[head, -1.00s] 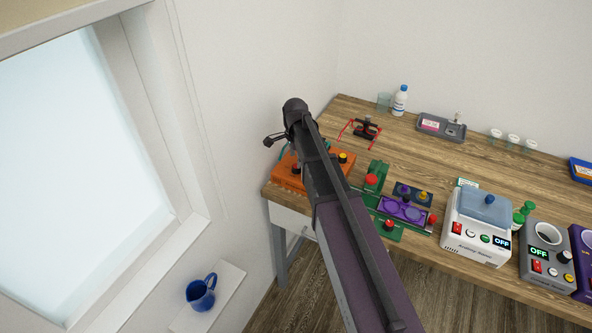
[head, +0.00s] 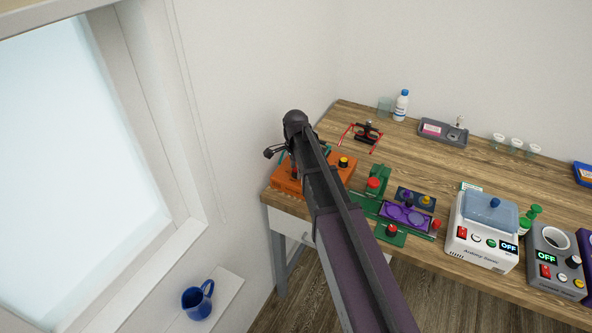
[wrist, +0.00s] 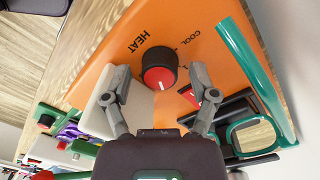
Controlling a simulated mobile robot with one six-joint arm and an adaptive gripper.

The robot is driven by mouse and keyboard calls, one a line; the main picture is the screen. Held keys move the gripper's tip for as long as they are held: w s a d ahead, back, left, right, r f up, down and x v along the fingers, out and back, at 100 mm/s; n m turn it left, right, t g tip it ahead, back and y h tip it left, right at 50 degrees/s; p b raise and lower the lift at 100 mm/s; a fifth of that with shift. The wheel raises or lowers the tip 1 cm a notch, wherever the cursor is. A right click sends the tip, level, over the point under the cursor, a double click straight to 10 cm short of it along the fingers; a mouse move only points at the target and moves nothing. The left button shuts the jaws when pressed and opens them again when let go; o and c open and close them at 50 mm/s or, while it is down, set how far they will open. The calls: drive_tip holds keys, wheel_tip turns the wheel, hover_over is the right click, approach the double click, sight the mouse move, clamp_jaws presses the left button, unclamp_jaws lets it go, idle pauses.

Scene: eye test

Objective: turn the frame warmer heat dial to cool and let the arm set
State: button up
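The orange frame warmer (head: 340,180) sits on the near left corner of the wooden table, partly hidden by my arm. In the wrist view its orange top (wrist: 186,28) carries the words HEAT and COOL. The heat dial (wrist: 160,72) there is a black knob with a red cap and a white mark. The mark sits off the COOL word; its exact setting is hard to read. My gripper (wrist: 160,84) is open, with one finger on each side of the dial and visible gaps between. In the head view my gripper (head: 292,160) is over the warmer, mostly hidden.
A green-rimmed spectacle frame (wrist: 232,140) lies by the right finger. Red-armed spectacles (head: 367,132) lie behind the warmer. A green and purple device (head: 405,216) and a white ultrasonic-looking box (head: 482,240) stand to the right. A wall (head: 240,120) is close on the left.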

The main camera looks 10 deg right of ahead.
clamp_jaws()
